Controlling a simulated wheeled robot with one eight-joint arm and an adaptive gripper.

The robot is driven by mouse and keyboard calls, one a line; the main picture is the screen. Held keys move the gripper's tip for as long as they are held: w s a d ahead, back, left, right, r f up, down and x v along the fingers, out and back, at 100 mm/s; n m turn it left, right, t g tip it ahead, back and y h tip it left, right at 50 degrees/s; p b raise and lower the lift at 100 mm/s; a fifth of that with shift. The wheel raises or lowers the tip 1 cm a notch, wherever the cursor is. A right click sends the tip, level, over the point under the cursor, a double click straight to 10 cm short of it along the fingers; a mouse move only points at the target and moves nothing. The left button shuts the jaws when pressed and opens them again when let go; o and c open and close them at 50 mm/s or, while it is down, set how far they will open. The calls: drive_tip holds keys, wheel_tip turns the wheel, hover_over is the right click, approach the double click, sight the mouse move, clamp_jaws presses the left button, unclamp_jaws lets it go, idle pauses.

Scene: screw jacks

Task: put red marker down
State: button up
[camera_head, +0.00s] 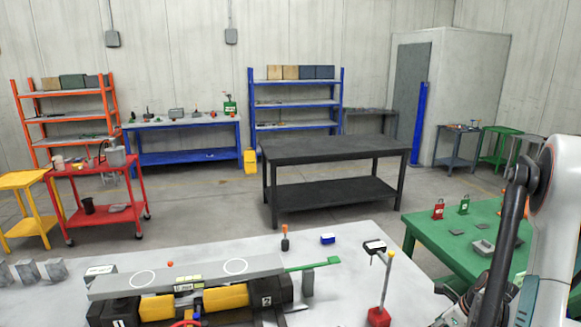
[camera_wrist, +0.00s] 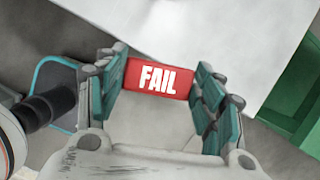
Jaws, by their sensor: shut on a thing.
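The red marker (camera_wrist: 158,79), a red block with the white word FAIL, is between the two fingers of my gripper (camera_wrist: 160,72) in the wrist view. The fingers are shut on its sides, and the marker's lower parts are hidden. Behind and below it is a pale table surface (camera_wrist: 215,30). In the head view my arm is at the right edge, and the gripper is mostly cut off at the bottom right; the held marker cannot be made out there.
A white table (camera_head: 350,240) in front carries a long grey bar on a black and yellow jack fixture (camera_head: 225,297) and a red-based stand (camera_head: 379,316). A green table (camera_head: 425,225) at the right holds a red tag-like piece (camera_head: 438,210), a green one (camera_head: 463,205) and grey trays.

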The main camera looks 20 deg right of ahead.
drive_tip(key=w+a+f+n+g+y+b, duration=0.2)
drive_tip(key=w+a+n, duration=0.4)
drive_tip(key=a+n, duration=0.3)
drive_tip(key=w+a+f+n+g+y+b, duration=0.25)
drive_tip(key=w+a+n, duration=0.25)
drive_tip(key=a+n, duration=0.4)
drive_tip(key=w+a+n+g+h+b, duration=0.1)
drive_tip(key=a+n+g+h+b, duration=0.1)
drive_tip(key=a+n, duration=0.5)
drive_tip(key=w+a+n+g+h+b, duration=0.1)
drive_tip(key=a+n+g+h+b, duration=0.1)
drive_tip(key=a+n, duration=0.6)
drive_tip(key=shift+w+a+n+h, duration=0.3)
drive_tip(key=shift+a+h, duration=0.45)
drive_tip(key=shift+a, duration=3)
drive_tip(key=shift+g, duration=0.25)
